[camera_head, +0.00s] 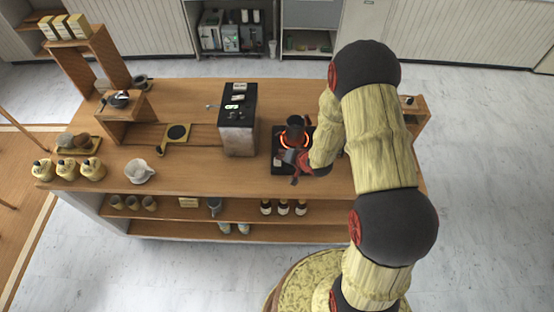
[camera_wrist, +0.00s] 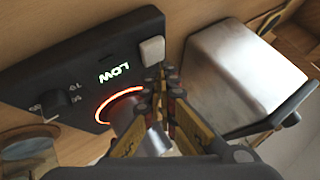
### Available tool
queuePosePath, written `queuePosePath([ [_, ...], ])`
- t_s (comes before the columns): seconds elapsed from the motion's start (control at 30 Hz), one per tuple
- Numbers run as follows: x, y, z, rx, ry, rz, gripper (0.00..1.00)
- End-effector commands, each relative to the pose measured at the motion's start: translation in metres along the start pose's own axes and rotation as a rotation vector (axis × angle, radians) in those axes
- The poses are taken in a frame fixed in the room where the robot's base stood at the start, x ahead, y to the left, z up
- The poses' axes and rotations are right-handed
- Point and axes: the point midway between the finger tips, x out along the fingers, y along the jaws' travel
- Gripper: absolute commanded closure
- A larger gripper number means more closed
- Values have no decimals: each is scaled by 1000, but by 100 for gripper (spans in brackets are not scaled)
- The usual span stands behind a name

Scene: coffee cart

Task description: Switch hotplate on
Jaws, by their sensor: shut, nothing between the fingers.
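The black hotplate (camera_head: 278,139) is on the counter, with an orange-red ring glowing around the base of a dark pot (camera_head: 296,124). In the wrist view the hotplate (camera_wrist: 85,58) shows a lit "LOW" display, a pale square button (camera_wrist: 152,50) and a black knob (camera_wrist: 56,101). Its glowing ring (camera_wrist: 104,105) is partly hidden by the metal pot (camera_wrist: 128,126) and my fingers. My gripper (camera_head: 287,160) is at the hotplate's front. In the wrist view my gripper (camera_wrist: 162,84) is shut and empty, its tips close below the button; whether they touch it is unclear.
A box-shaped machine (camera_head: 239,115) with a lit display stands left of the hotplate; its metal side (camera_wrist: 230,75) shows close by in the wrist view. A white jug (camera_head: 140,172) and several yellow jars (camera_head: 67,168) stand further left. The front counter (camera_head: 215,178) is mostly clear.

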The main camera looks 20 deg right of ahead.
Motion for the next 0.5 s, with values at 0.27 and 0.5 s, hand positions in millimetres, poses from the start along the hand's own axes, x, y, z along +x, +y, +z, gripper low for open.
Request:
queuePosePath([
  [0.27,-2,-1,-1,0,-1,0,100],
  [0.5,-7,-5,-5,0,0,0,100],
])
